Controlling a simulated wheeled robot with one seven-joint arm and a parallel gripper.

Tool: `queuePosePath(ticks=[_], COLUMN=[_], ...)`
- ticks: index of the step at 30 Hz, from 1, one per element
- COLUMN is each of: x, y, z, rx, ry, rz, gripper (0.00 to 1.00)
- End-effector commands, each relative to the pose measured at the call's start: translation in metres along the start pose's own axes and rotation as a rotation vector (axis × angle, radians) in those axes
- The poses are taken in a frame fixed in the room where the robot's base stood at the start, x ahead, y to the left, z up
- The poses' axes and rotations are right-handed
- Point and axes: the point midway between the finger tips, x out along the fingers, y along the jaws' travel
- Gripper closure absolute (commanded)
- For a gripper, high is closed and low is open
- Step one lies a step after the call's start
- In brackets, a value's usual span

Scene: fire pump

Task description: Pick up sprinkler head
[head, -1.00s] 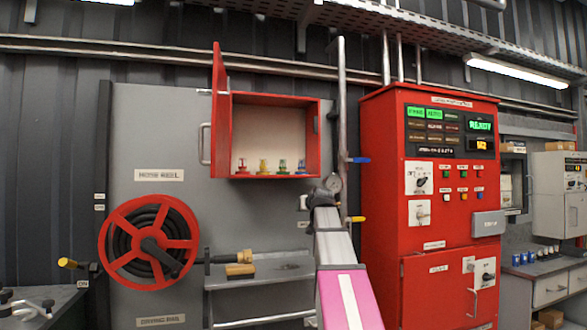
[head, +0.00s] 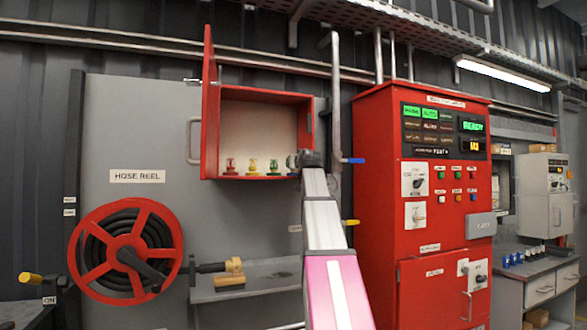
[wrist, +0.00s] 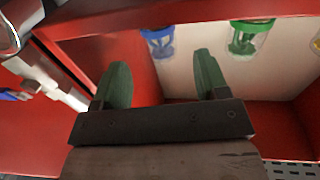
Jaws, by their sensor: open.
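Several sprinkler heads stand in a row on the floor of an open red wall cabinet (head: 265,97): red (head: 230,166), yellow (head: 253,167), green (head: 273,167) and blue (head: 291,163). My gripper (head: 311,158) is at the cabinet's lower right corner, partly covering the blue one in the head view. In the wrist view, my gripper (wrist: 160,75) is open and empty, with two green fingers apart. The blue head (wrist: 158,42) shows beyond the gap between them, the green head (wrist: 248,38) is up and right, and a yellow edge (wrist: 316,42) is cut off.
The cabinet door (head: 210,105) stands open on the left. A vertical pipe with a blue-handled valve (head: 353,160) runs close to the cabinet's right side. A red control panel (head: 425,210) is further right. A hose reel (head: 126,250) and a grey shelf (head: 245,280) are below.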

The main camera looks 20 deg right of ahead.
Motion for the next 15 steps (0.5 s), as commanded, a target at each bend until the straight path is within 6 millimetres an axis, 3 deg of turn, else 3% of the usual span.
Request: queuePosePath(ticks=[5,15], x=[0.011,0.054], y=[0.0,-0.001], z=[0.001,0.002], rx=[0.0,0.0], ry=[-0.001,-0.001], rz=[0.0,0.001], gripper=[0.32,0.32])
